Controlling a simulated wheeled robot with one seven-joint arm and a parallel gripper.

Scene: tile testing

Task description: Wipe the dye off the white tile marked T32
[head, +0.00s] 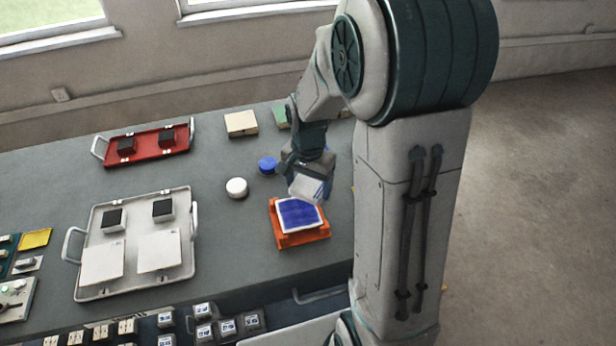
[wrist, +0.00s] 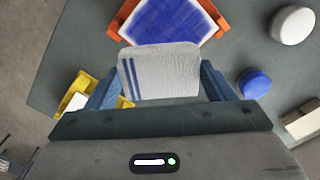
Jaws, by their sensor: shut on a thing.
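A tile covered in blue dye (head: 299,215) with a thin white border lies on an orange stand (head: 287,240). The tile also shows at the top of the wrist view (wrist: 175,22); no T32 mark is legible. My gripper (head: 308,180) is shut on a white cloth-like pad with blue stripes (wrist: 160,72), which sits between its two blue fingers in the wrist view. The pad is just behind the tile in the head view. I cannot tell whether it touches the tile.
A blue round lid or puck (head: 268,164) and a white round one (head: 237,187) stand left of my gripper. A red tray (head: 160,153) and a pale tray (head: 150,280) with white tiles and dark-topped blocks lie further left. A yellow item (wrist: 88,82) is near the gripper in the wrist view.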

